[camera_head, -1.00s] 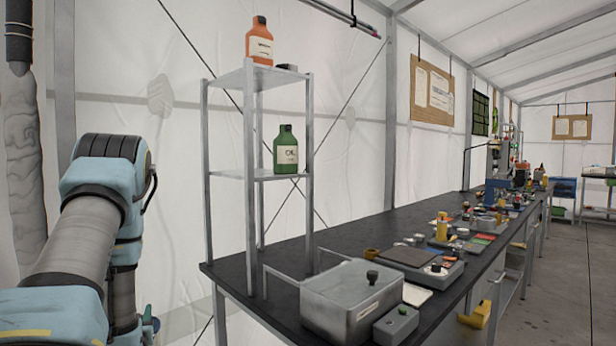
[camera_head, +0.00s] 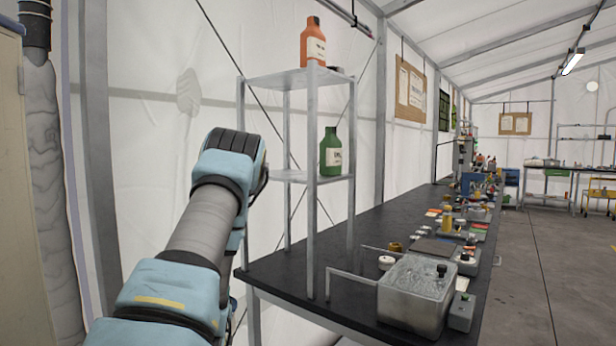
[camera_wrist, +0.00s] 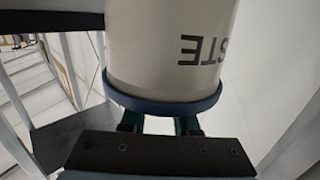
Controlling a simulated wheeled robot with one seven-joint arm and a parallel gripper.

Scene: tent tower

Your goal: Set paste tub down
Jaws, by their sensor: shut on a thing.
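The paste tub (camera_wrist: 165,50) fills the upper middle of the wrist view. It is cream-white with a dark blue rim, and its printing appears upside down there. My gripper (camera_wrist: 160,123) is shut on the tub near the blue rim; the finger ends are partly hidden by it. In the head view my arm reaches up just left of the metal shelf rack (camera_head: 312,180), and neither the gripper nor the tub shows there. A dark flat surface shows at the top left of the wrist view; I cannot tell whether the tub touches it.
An orange bottle (camera_head: 313,44) stands on the rack's top shelf, with a small dark item beside it. A green bottle (camera_head: 331,155) stands on the lower shelf. The black bench (camera_head: 290,275) holds a grey basin (camera_head: 412,300) and several tools. Open floor (camera_head: 540,270) lies right.

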